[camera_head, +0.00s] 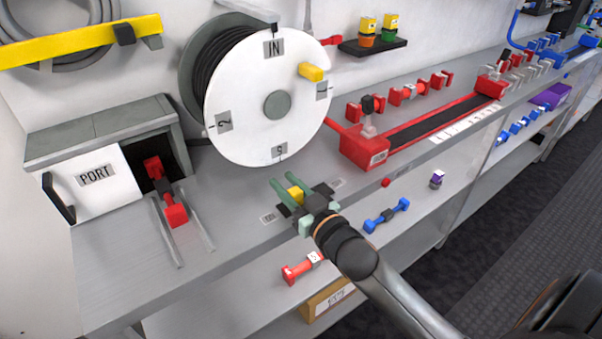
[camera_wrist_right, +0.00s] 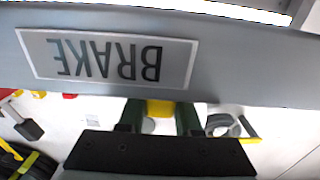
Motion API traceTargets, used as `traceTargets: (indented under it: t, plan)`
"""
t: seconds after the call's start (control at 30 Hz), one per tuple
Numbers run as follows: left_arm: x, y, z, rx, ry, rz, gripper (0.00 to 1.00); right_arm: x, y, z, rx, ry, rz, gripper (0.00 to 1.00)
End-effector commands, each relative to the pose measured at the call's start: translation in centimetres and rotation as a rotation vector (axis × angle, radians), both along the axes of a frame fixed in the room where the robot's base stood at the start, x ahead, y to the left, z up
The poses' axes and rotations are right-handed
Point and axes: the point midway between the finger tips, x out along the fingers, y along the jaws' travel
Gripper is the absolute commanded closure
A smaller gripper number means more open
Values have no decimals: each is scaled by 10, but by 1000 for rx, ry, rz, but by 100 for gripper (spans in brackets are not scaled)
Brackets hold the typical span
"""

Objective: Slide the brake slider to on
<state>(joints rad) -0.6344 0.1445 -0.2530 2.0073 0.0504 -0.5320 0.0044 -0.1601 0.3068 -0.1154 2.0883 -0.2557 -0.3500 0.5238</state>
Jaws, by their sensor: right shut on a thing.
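The yellow brake slider knob (camera_head: 296,194) sits at the front edge of the bench, below the white reel. My right gripper (camera_head: 291,187) has its two green fingers on either side of the knob and is shut on it. In the right wrist view the knob (camera_wrist_right: 160,108) shows between the green fingers (camera_wrist_right: 160,118), just below an upside-down BRAKE label (camera_wrist_right: 108,60). The slider's track and its end marks are mostly hidden by the gripper. My left gripper is not in view.
The white reel (camera_head: 240,115) with black hose stands behind my gripper. A PORT box (camera_head: 95,180) with a red-ended coupling is at left. A red tray (camera_head: 440,118) lies at right. A lower shelf holds a red coupling (camera_head: 302,267) and a blue coupling (camera_head: 387,215).

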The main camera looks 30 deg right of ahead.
Motion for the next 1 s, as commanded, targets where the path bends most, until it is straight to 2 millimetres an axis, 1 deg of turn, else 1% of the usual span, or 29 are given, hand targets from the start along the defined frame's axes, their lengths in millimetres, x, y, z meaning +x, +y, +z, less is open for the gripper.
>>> traceTargets:
  t: [0.03, 0.13, 0.4, 0.43, 0.6, 0.7, 1.0]
  plan:
    - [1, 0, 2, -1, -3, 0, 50, -1, 4, 0, 5, 5, -1, 100]
    - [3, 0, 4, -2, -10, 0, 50, -1, 8, -1, 2, 5, 0, 100]
    - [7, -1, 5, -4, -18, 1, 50, -1, 11, -2, 2, 4, 5, 100]
    - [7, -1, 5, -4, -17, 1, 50, -1, 11, -2, 2, 4, 5, 67]
    - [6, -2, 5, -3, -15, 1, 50, -1, 10, -2, 2, 4, 4, 47]
    - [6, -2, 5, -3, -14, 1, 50, -1, 9, -1, 2, 3, 2, 38]
    - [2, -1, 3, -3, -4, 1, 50, -3, 8, -1, 0, 2, 0, 38]
